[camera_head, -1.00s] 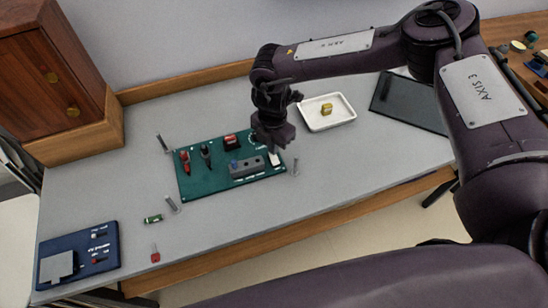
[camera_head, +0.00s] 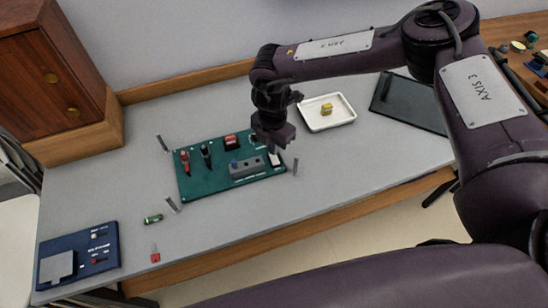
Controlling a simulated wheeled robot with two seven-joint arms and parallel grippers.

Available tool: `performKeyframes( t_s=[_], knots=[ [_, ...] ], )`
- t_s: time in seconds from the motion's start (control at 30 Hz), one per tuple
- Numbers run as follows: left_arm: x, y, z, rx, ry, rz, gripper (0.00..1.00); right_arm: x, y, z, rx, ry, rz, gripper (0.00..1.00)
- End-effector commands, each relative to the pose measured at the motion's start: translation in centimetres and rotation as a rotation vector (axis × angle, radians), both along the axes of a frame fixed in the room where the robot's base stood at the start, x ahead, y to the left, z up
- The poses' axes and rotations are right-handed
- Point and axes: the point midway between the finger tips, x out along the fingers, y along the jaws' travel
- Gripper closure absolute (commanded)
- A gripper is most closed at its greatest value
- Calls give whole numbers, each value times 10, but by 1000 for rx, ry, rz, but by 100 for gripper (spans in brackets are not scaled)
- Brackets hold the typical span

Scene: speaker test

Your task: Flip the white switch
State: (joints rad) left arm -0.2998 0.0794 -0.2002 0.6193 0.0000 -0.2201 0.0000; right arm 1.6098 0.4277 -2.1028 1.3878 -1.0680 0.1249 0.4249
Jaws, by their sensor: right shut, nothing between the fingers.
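A small white piece (camera_head: 276,160), which looks like the white switch, sits at the right end of the green board (camera_head: 205,188) on the grey table. My right gripper (camera_head: 275,147) is shut and empty, pointing down just above and behind this white piece. It hides part of the board's back right corner. I cannot tell whether the fingertips touch the switch or which way it is tipped. My left gripper is not in view.
The board also carries a grey block (camera_head: 246,169), a red part (camera_head: 231,141) and upright plugs. Thin metal posts (camera_head: 295,167) stand around it. A white tray (camera_head: 340,121) lies behind right, a blue panel (camera_head: 108,256) at front left.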

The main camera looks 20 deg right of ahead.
Motion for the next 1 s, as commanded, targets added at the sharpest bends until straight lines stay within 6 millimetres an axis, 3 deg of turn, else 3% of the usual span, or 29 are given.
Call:
performKeyframes(
  t_s=[1.0],
  knots=[
    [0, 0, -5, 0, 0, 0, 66, 0, 0, -8, 0, 0, 0, 100]
  ],
)
